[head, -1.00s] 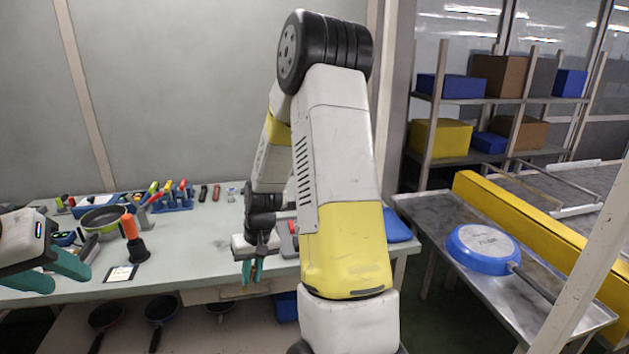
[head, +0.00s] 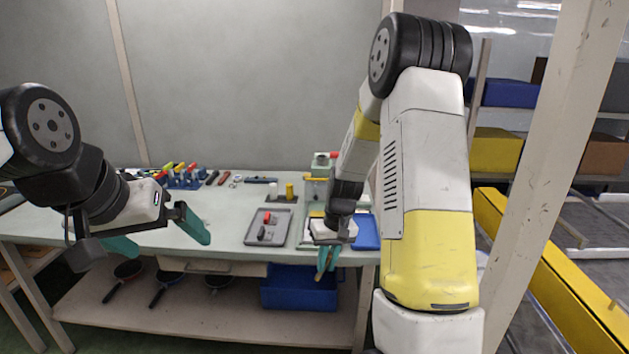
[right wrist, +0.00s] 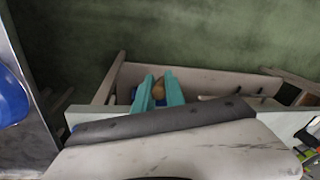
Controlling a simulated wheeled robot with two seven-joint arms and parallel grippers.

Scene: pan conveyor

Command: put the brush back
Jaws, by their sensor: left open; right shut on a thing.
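My right gripper (head: 327,270) is shut on the brush, beyond the front edge of the worktable (head: 225,246). Only a small tan-brown part of the brush (head: 319,278) shows at the fingertips; the rest is hidden. In the right wrist view the brown part of the brush (right wrist: 157,91) shows between the teal fingers (right wrist: 160,96). My left gripper (head: 166,243) is open and empty, its teal fingers spread in front of the left part of the table. It hides part of the tabletop there.
A grey tray (head: 250,240) with small parts lies on the table, left of my right gripper. A blue mat (head: 366,232) lies right of it. Tools stand in a blue rack (head: 184,183) at the back. A blue bin (head: 300,290) and several pans sit on the lower shelf. A post stands at right.

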